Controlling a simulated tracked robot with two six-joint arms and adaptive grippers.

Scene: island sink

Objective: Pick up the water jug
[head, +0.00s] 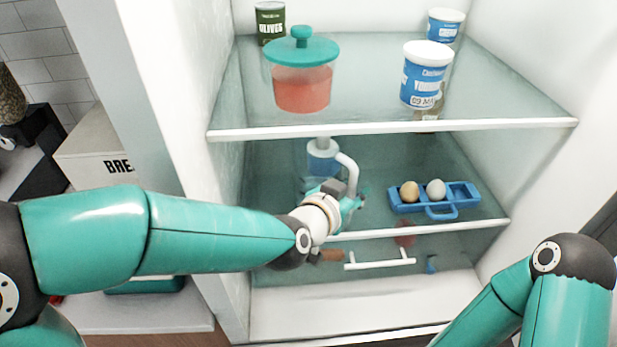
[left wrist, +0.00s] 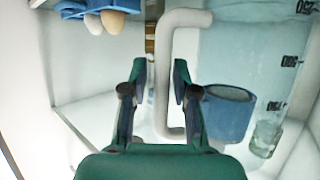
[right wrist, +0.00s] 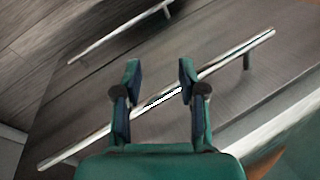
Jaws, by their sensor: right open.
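The water jug (head: 323,160), clear with bluish water and a white lid and handle, stands on the fridge's middle shelf toward the left. Its graduated side (left wrist: 245,50) shows at the right of the left wrist view, with the white handle (left wrist: 168,75) left of it. My left gripper (left wrist: 160,78) is open, and the handle's upright bar shows between its fingers, apparently untouched. In the head view the left gripper (head: 350,203) is at the handle and covers the jug's lower part. My right gripper (right wrist: 159,74) is open and empty, outside the head view.
A blue egg tray (head: 462,192) with two eggs sits right of the jug. A teal-lidded container (head: 303,90) and tubs (head: 425,75) stand on the shelf above. A blue cup (left wrist: 228,112) is near the jug. Drawer handles (right wrist: 225,62) face my right gripper.

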